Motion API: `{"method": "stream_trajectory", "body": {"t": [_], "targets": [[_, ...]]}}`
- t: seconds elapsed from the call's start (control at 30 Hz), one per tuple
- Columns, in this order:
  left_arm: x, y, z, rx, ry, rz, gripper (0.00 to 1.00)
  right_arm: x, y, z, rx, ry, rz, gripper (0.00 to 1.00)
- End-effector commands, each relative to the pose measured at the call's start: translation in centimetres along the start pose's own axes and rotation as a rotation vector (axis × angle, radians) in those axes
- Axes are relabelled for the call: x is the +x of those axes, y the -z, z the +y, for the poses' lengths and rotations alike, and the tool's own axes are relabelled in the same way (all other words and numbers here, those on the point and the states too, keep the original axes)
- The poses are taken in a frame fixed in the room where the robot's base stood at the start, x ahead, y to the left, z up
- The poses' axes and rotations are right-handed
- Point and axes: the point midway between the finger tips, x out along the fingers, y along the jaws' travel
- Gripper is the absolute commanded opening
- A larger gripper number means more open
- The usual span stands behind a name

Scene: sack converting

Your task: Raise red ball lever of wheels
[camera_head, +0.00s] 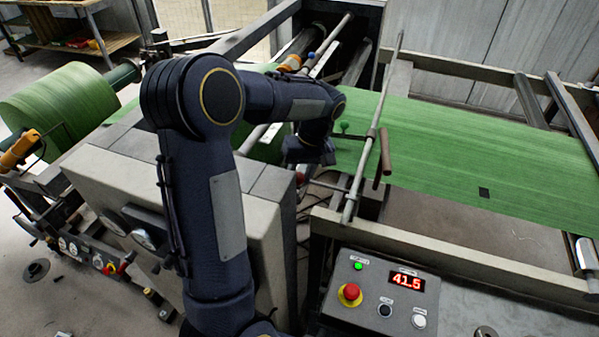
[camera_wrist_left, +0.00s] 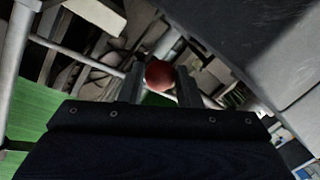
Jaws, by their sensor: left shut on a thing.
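The red ball (camera_wrist_left: 159,74) of the lever sits between the two fingers of my left gripper (camera_wrist_left: 160,84) in the left wrist view. The gripper is shut on it. In the head view my left arm reaches over the grey machine housing, and its wrist (camera_head: 310,150) points down beside the green sheet. The red ball and the fingertips are hidden there by the arm and the machine frame. The lever's rod and the wheels cannot be made out clearly. My right gripper is in neither view.
A green sheet (camera_head: 450,155) runs across the machine on the right. A green roll (camera_head: 60,105) stands at the left. A metal bar with a brown handle (camera_head: 386,155) is close right of my wrist. A control panel (camera_head: 385,295) reading 41.5 stands in front. The grey housing (camera_head: 125,175) lies under my arm.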

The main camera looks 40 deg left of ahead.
Motion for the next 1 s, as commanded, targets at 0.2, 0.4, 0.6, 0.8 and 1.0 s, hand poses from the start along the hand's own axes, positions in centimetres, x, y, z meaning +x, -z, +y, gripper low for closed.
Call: {"method": "stream_trajectory", "body": {"t": [0.2,0.4,0.6,0.8,1.0], "targets": [[5.3,-0.1,1.2,-0.016,0.199,0.130,0.00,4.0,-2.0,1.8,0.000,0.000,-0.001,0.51],[7.1,0.2,1.0,-0.036,0.309,0.202,0.00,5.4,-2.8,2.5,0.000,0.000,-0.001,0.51],[7.0,0.3,0.9,-0.041,0.326,0.213,0.00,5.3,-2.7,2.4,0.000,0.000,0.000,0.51],[6.9,0.3,0.9,-0.041,0.324,0.211,0.34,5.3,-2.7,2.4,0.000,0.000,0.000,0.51],[6.9,0.3,0.8,-0.040,0.324,0.212,0.52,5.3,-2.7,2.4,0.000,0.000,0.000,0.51]]}}
